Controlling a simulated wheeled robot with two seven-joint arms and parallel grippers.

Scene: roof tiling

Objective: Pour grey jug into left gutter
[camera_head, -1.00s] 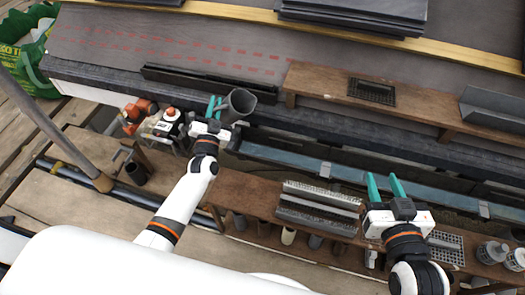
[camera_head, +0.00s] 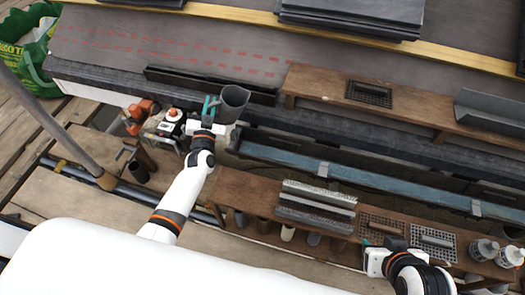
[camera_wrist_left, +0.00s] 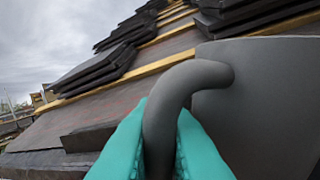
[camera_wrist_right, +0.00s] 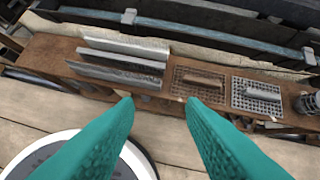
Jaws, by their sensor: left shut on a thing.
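The grey jug (camera_head: 234,104) is in the air just left of the near end of the long blue-grey gutter (camera_head: 280,156) in the head view. My left gripper (camera_head: 210,104) is shut on the jug's handle; the left wrist view shows the curved handle (camera_wrist_left: 165,110) between the teal fingers and the jug's body (camera_wrist_left: 262,95) beside it. The jug looks close to upright, with its mouth up. Its contents are hidden. My right gripper (camera_wrist_right: 160,105) is open and empty above the front walkway. Its fingers are mostly hidden in the head view.
A wooden bench (camera_head: 240,188) in front of the gutter carries metal angle pieces (camera_head: 316,205), grates (camera_head: 433,243) and pots (camera_head: 484,250). A brown plank shelf (camera_head: 420,113) stands on the roof with another grate (camera_head: 369,93). A dark trough (camera_head: 210,84) lies behind the jug.

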